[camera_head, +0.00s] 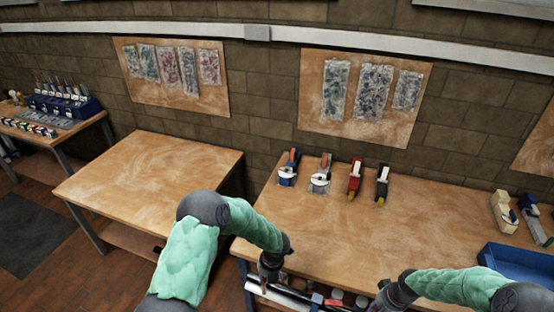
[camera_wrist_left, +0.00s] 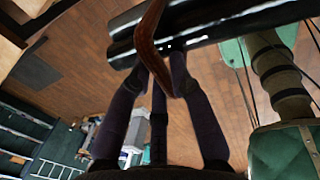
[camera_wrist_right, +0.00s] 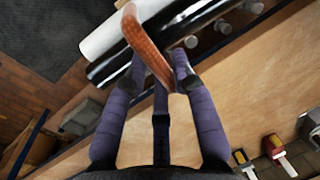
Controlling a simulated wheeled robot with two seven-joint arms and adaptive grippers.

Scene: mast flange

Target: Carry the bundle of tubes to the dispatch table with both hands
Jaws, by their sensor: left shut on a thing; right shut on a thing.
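The bundle of tubes (camera_head: 272,294) shows at the bottom of the head view, low in front of the right-hand workbench and partly cut off. It has white and black tubes. My left gripper (camera_head: 268,278) is above its left end, shut on a brown strap loop (camera_wrist_left: 150,38) over a black tube (camera_wrist_left: 222,24) in the left wrist view. My right gripper (camera_wrist_right: 155,75) is shut on an orange-brown strap loop (camera_wrist_right: 138,42) across a white tube (camera_wrist_right: 106,36) and a black tube (camera_wrist_right: 112,68). A bare wooden table (camera_head: 150,180) stands left; no label marks the dispatch table.
The right-hand workbench (camera_head: 330,225) edge is close to the bundle. It carries several hand tools (camera_head: 320,178) at the back and a blue bin (camera_head: 515,262) at right. Open floor (camera_head: 60,270) lies left. Another bench (camera_head: 62,130) stands far left.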

